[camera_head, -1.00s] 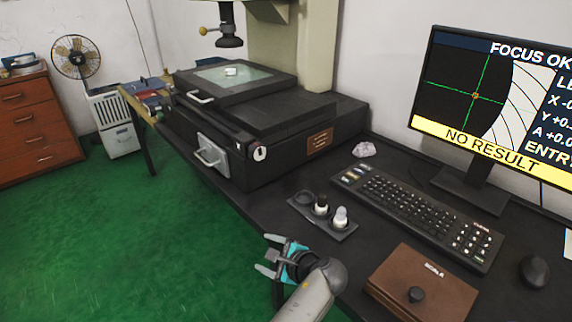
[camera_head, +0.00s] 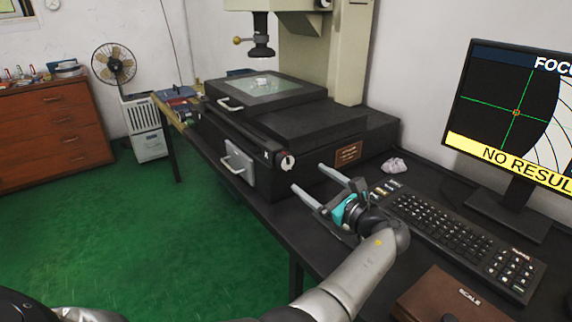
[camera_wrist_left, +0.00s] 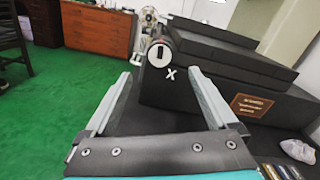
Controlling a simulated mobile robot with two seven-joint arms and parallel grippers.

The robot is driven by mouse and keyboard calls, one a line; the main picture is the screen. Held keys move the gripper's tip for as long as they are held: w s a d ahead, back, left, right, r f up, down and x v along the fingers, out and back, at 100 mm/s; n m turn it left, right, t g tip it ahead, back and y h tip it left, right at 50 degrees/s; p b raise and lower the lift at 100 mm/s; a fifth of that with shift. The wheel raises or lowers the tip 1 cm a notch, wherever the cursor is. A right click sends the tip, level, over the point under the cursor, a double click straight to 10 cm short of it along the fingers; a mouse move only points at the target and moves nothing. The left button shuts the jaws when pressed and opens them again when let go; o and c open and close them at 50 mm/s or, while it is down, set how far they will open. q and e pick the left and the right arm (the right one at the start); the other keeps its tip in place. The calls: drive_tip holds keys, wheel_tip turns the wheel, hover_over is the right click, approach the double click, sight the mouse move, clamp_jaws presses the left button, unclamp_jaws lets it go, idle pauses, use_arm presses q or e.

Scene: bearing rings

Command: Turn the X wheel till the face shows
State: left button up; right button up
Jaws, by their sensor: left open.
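The X wheel (camera_head: 285,161) is a small pale round knob with a dark mark, on the front of the black measuring machine (camera_head: 300,175). My right gripper is not in view.
A small pale ring (camera_head: 262,81) lies on the machine's glass stage. A grey handle (camera_head: 238,163) juts from the machine's front, left of the wheel. The keyboard (camera_head: 455,225), brown SCALE box (camera_head: 455,300) and crumpled paper (camera_head: 394,165) lie right of my arm.

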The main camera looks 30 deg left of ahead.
sight(289, 164)
use_arm(q)
drive_tip(key=b+x, duration=0.2)
drive_tip(key=x, duration=0.7)
drive_tip(key=shift+w+a+b, duration=0.1)
drive_tip(key=shift+a+b, duration=0.05)
drive_tip(key=shift+b, duration=0.2)
drive_tip(key=shift+b+x, duration=0.3)
drive_tip(key=shift+x, duration=0.65)
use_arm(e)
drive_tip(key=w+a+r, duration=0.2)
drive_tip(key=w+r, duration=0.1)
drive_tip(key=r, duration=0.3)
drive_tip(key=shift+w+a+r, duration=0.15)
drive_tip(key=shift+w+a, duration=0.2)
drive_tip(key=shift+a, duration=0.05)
use_arm(q)
drive_tip(key=shift+c, duration=0.3)
drive_tip(key=c, duration=1.3)
drive_tip(key=shift+n, duration=0.4)
